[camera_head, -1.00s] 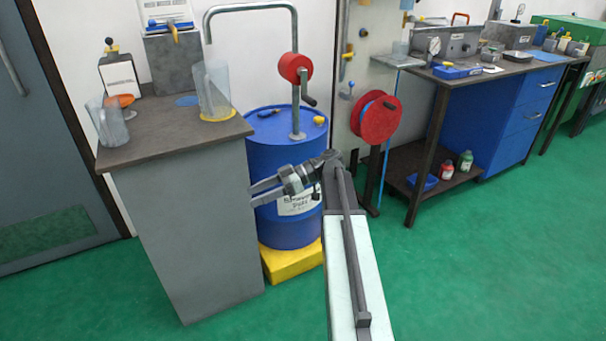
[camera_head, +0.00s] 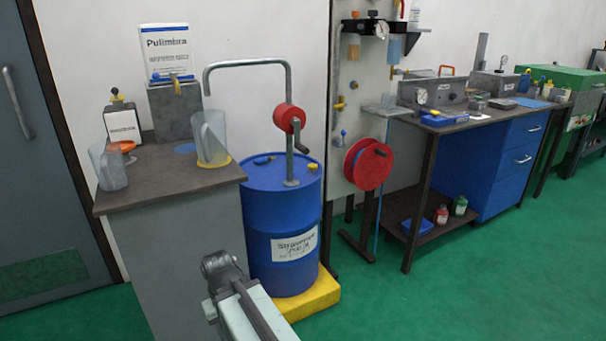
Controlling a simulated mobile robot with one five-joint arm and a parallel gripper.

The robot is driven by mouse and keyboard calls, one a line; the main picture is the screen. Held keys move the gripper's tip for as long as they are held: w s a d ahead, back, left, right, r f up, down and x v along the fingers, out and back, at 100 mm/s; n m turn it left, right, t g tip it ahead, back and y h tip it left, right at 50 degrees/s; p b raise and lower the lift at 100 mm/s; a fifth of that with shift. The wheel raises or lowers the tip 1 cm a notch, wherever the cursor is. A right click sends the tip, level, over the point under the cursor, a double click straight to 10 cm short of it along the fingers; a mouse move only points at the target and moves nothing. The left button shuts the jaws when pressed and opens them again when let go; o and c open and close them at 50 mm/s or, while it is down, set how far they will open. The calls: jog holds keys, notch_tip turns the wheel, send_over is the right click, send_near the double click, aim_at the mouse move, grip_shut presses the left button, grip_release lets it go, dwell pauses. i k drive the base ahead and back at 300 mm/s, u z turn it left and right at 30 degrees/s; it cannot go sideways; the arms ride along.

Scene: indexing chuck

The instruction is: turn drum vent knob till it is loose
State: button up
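The blue drum (camera_head: 284,222) stands upright, with a white label on its front. I cannot tell for certain which one is the vent knob. A hand pump with a red body (camera_head: 288,119), a crank and a bent grey spout rises from the drum top. My arm shows at the bottom, in front of the drum's lower left.
A grey cabinet (camera_head: 178,255) with jugs on top stands close to the drum's left. The drum is on a yellow base (camera_head: 318,297). A red hose reel (camera_head: 369,165) hangs at right. Open green floor (camera_head: 450,300) lies in front and to the right.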

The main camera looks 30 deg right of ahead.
aim_at(312, 167)
jog(key=k, duration=1.2)
jog(key=z, duration=0.4)
jog(key=i, duration=1.7)
jog(key=u, duration=0.4)
